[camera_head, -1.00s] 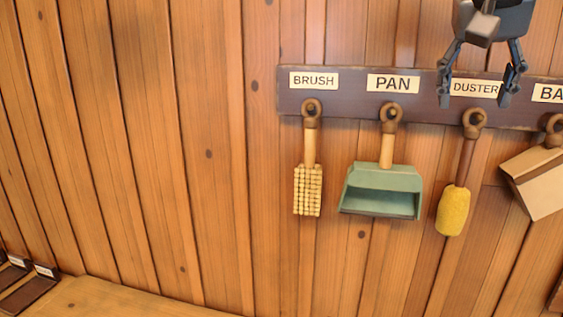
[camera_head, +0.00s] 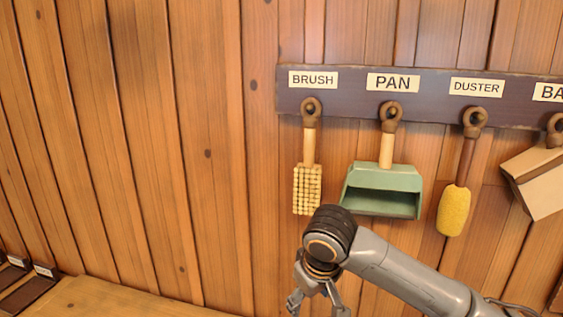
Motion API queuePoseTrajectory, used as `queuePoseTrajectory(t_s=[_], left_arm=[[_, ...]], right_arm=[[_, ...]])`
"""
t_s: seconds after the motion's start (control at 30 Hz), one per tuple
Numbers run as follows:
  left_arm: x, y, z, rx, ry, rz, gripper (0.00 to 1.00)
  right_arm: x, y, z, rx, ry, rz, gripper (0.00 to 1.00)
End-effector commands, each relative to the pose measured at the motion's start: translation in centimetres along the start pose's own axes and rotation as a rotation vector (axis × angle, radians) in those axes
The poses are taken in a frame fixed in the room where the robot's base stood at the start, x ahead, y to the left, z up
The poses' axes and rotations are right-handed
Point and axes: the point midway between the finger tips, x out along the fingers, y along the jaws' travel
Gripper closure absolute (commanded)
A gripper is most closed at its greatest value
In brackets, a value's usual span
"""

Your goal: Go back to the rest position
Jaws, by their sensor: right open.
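My right gripper (camera_head: 318,305) is low in the picture, its arm coming in from the lower right. Its fingers point down and are spread apart, with nothing seen between them; the tips are at the picture's bottom edge. It is below the brush (camera_head: 307,188) and the green pan (camera_head: 382,185). The brush, the pan and the yellow duster (camera_head: 453,210) each hang from a peg on the dark rail (camera_head: 345,85). My left gripper is not in view.
A fourth item, a pale boxy thing (camera_head: 540,182), hangs tilted at the right under a label cut off by the edge. Labelled dark trays (camera_head: 28,294) lie at the lower left beside a wooden surface (camera_head: 110,300). The plank wall on the left is bare.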

Motion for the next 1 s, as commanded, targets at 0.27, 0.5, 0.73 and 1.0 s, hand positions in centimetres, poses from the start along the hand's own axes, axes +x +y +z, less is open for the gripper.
queuePoseTrajectory(t_s=[0.27, 0.5, 0.73, 1.0], left_arm=[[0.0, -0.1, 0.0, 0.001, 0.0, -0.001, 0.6], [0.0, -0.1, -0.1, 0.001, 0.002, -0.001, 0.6], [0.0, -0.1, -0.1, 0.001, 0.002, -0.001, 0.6], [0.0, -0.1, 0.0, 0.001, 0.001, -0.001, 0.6]], right_arm=[[6.3, -7.5, 5.5, -0.014, 0.102, -0.202, 0.36], [9.4, -9.7, 11.7, 0.104, 0.168, -0.267, 0.36], [11.6, -9.0, 20.2, 0.263, 0.153, -0.212, 0.36], [12.1, -7.2, 29.2, 0.37, 0.069, -0.09, 0.36]])
